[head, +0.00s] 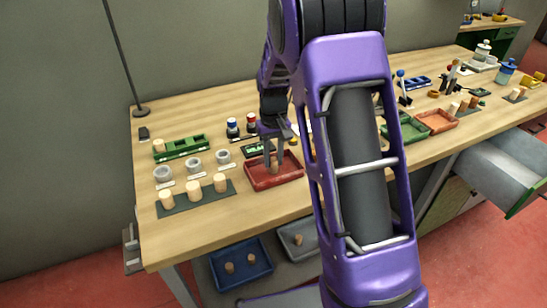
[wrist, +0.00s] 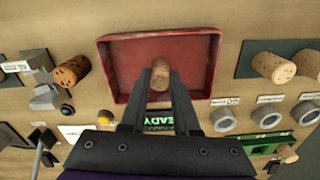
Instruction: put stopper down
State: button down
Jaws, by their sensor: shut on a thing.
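My gripper (head: 271,152) points down at the red tray (head: 262,183) on the wooden table. It is shut on a cork stopper (head: 274,168). In the wrist view, the fingertips (wrist: 160,82) close on both sides of the light brown stopper (wrist: 160,75). The stopper is within the outline of the red tray (wrist: 196,62), near its middle. I cannot tell whether it touches the tray floor. The rest of the tray looks empty.
Left of the tray, pale stoppers (head: 194,189) stand on a dark green mat (head: 208,202), with grey rings (head: 194,165) and a green rack (head: 181,148) behind. Blue-topped (head: 232,127) and red-topped (head: 251,122) items stand behind the tray. My arm hides the table's middle.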

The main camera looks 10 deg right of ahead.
aim_at(273, 159)
jog(key=shift+f, duration=0.15)
jog(key=c, duration=0.7)
grip_release()
jog(key=shift+o, duration=0.2)
notch_tip(273, 159, up, 12)
jog(key=p, duration=0.1)
jog(key=shift+r, duration=0.2)
